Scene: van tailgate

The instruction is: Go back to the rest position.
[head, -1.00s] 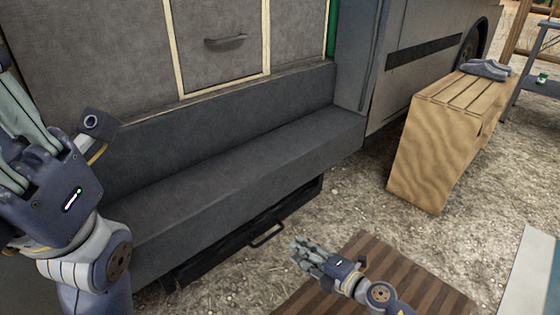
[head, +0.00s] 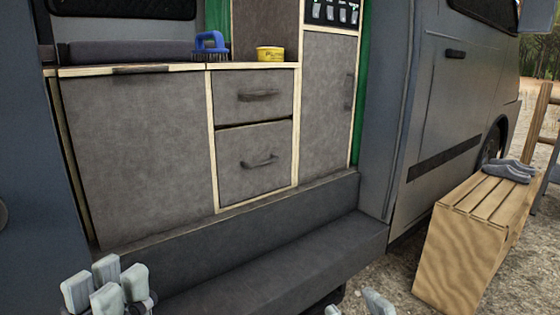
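My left gripper (head: 107,285) shows at the bottom left, in front of the dark step of the van. Its grey fingertips point up, stand apart and hold nothing that I can see. My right gripper (head: 355,305) shows only as a few fingertips at the bottom edge, right of the middle. These tips are apart with nothing visible between them. The rest of both arms is out of the picture.
The van's step (head: 290,255) runs below grey cabinets with two shut drawers (head: 265,95). A blue brush (head: 210,43) and a yellow tin (head: 270,53) stand on the counter. Grey shoes (head: 510,170) lie on a wooden slatted bench (head: 465,245) at the right.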

